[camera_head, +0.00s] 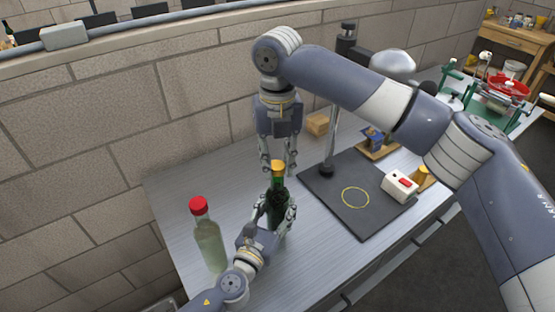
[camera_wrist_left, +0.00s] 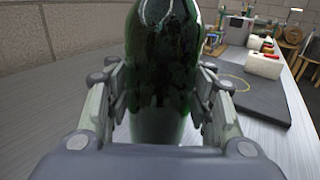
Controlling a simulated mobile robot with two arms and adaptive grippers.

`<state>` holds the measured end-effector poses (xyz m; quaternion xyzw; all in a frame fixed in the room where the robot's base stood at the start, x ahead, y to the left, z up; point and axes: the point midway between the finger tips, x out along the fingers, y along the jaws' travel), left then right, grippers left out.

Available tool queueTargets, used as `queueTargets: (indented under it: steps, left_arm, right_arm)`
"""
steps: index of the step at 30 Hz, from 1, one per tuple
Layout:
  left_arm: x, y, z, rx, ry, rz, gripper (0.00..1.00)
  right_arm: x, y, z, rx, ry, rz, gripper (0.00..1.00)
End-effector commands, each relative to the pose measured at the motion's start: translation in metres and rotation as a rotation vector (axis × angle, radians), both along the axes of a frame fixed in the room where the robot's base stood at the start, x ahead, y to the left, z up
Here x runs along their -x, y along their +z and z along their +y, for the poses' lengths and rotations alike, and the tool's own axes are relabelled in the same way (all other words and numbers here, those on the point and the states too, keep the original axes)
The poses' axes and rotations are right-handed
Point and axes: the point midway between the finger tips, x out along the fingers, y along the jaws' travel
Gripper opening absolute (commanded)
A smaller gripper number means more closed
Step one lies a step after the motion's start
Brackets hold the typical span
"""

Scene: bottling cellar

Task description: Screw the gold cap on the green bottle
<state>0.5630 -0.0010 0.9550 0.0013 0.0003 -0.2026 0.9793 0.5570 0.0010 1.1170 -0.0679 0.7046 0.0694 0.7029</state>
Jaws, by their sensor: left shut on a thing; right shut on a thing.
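The green bottle (camera_head: 278,189) stands upright near the middle of the worktable. My left gripper (camera_head: 278,212) is shut around its body from the front. In the left wrist view the dark green glass (camera_wrist_left: 160,85) fills the space between the left gripper's fingers (camera_wrist_left: 160,100); the bottle's top is out of that picture. The gold cap (camera_head: 278,165) sits at the top of the bottle's neck, upright as far as I can see. My right gripper (camera_head: 278,170) points straight down from above, shut on the cap. I cannot tell how far the cap is threaded.
A clear bottle with a red cap (camera_head: 209,240) stands to the left on the worktable (camera_head: 180,187). A dark mat with a yellow ring (camera_head: 340,215) lies to the right, with a white box with a red button (camera_head: 399,186) on it. A wooden block (camera_head: 318,124) is behind.

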Motion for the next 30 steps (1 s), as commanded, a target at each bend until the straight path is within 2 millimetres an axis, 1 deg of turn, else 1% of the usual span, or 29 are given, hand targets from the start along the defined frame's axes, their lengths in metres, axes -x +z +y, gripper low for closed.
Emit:
queueTargets:
  steps: [2,4,8,30]
  left_arm:
    - [-0.0005,-0.0001,0.0009,0.0,0.002,0.0,0.0]
    - [-0.0005,-0.0001,0.0009,0.0,0.002,0.0,0.0]
    - [-0.0004,-0.0001,0.0009,0.001,0.002,0.0,0.0]
    - [-0.0005,-0.0002,0.0011,0.001,0.003,0.001,0.0]
  right_arm:
    - [-0.0001,-0.0002,-0.0004,0.001,-0.024,0.001,0.0]
    - [0.0003,-0.0007,-0.0003,0.002,-0.087,0.002,0.0]
    - [0.0006,-0.0011,0.0002,0.001,-0.306,0.004,0.0]
    - [0.0008,-0.0018,0.0003,0.006,-1.792,0.006,0.0]
